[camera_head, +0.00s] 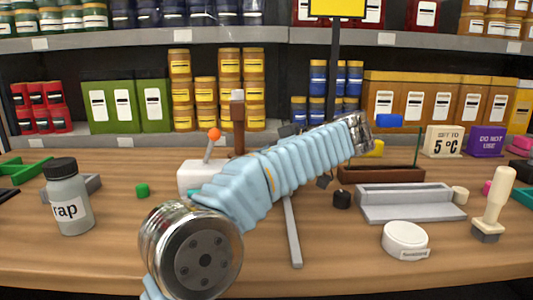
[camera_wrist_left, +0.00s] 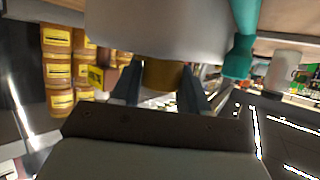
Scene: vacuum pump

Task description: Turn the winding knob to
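The white pump body (camera_head: 203,178) stands mid-table in the head view, with an orange-red ball on a lever (camera_head: 214,134) on top. In the left wrist view a pale white housing (camera_wrist_left: 160,28) fills the top, with a teal part (camera_wrist_left: 240,50) at its right. A brass-yellow knob (camera_wrist_left: 163,75) projects under it. The two dark fingers of my left gripper (camera_wrist_left: 163,90) are apart, one on each side of the knob; whether they press on it I cannot tell. In the head view my left arm hides this gripper. My right gripper is not in view.
A grey jar (camera_head: 67,197) stands at the left and a small green piece (camera_head: 142,190) right of it. A grey tray (camera_head: 410,203), a round white item (camera_head: 405,239) and a stamp (camera_head: 493,207) are at the right. Stocked shelves (camera_head: 150,140) line the back. The front left table is clear.

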